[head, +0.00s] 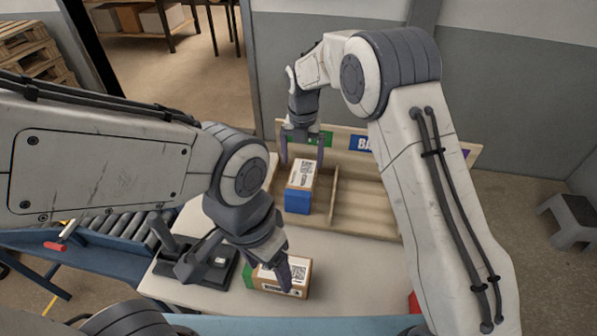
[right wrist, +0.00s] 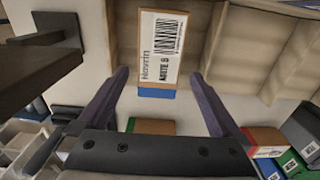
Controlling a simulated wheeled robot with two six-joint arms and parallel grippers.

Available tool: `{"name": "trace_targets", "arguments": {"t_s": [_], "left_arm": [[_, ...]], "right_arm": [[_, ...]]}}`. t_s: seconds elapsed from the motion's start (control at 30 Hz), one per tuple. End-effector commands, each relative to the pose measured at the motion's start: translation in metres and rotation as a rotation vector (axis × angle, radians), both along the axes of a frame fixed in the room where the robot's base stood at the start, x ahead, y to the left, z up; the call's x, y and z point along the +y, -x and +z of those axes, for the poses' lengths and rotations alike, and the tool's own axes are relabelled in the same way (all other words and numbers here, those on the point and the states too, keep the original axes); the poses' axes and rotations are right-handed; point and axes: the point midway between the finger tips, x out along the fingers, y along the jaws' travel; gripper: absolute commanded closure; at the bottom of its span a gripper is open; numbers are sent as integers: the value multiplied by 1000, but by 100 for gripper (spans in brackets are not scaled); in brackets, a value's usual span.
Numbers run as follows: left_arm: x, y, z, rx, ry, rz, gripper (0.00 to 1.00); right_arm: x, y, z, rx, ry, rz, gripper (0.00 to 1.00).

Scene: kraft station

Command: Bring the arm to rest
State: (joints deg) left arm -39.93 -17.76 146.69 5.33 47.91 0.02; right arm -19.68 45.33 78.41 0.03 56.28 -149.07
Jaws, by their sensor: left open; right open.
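My right gripper (head: 302,153) is open and empty, above the wooden sorting rack (head: 352,205). A cardboard box with a white barcode label and blue lower part (head: 298,187) stands in the rack's left compartment, below the right fingers. In the right wrist view this box (right wrist: 158,50) shows ahead, between the finger lines and apart from them. My left gripper (head: 267,270) is open, low over the table by a second cardboard box with a green end (head: 294,280). Its fingers partly cover that box; I cannot tell whether they touch it.
A black device (head: 215,270) stands on the pale table (head: 350,262), left of the second box. A roller conveyor (head: 115,228) runs at the left. Several coloured boxes (right wrist: 300,140) lie at the right in the right wrist view. A grey step stool (head: 572,215) stands far right.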

Motion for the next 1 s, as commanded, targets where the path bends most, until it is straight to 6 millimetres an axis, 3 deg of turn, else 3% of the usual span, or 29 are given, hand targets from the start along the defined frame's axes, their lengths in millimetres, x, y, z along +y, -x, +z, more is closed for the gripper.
{"name": "trace_targets", "arguments": {"t_s": [0.67,0.77,1.0], "left_arm": [[0,0,-2,0,0,0,28],[0,0,-2,0,0,0,28],[0,0,-2,0,0,0,28]], "right_arm": [[-4,2,10,-3,-1,-47,0],[-17,8,15,-14,-6,-201,0],[-71,45,32,-59,-48,-920,0]]}}
